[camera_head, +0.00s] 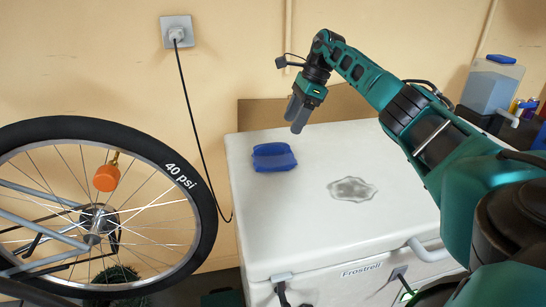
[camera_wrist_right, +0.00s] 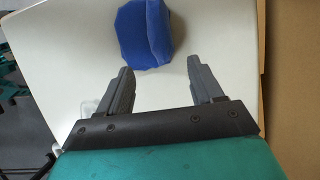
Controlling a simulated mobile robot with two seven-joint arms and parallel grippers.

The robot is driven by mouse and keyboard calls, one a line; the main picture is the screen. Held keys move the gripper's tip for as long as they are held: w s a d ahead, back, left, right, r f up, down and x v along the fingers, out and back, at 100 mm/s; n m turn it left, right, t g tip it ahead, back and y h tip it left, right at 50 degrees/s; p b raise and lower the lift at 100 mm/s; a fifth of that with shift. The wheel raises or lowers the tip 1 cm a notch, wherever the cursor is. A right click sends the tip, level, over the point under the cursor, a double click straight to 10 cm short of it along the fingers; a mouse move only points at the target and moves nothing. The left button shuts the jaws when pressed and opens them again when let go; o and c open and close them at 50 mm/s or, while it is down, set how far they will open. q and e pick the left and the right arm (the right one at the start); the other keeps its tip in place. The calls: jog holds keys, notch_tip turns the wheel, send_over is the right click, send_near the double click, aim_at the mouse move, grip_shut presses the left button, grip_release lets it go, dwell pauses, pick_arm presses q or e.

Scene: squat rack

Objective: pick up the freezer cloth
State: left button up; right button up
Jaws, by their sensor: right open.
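The blue freezer cloth (camera_head: 273,157) lies folded on the white freezer lid (camera_head: 310,215), near its back left corner. My right gripper (camera_head: 297,117) is above the lid, up and to the right of the cloth in the head view. In the right wrist view the cloth (camera_wrist_right: 145,34) is beyond the fingertips, between their lines. My right gripper (camera_wrist_right: 161,70) is open and empty there, apart from the cloth. My left gripper is in neither view.
A grey wet-looking patch (camera_head: 352,189) is on the lid's middle. A bicycle wheel (camera_head: 100,205) stands left of the freezer. A black cord (camera_head: 190,105) hangs from a wall socket (camera_head: 177,32). A blue-capped container (camera_head: 491,84) stands at the back right.

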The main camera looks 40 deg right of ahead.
aim_at(281, 143)
jog(key=shift+x, duration=1.5)
jog(key=x, duration=0.4)
jog(key=shift+w+a+f+b, duration=0.15)
jog(key=shift+w+f+b, duration=0.1)
jog(key=shift+b, duration=0.15)
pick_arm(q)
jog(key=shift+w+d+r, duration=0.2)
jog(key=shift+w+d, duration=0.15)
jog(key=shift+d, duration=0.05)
pick_arm(e)
jog(key=shift+r, duration=0.1)
jog(key=c, duration=1.2)
pick_arm(q)
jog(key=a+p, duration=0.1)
jog(key=p, duration=0.1)
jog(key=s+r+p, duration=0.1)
jog(key=p, duration=0.1)
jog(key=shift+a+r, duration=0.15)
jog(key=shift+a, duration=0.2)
pick_arm(e)
notch_tip(281, 143, up, 20)
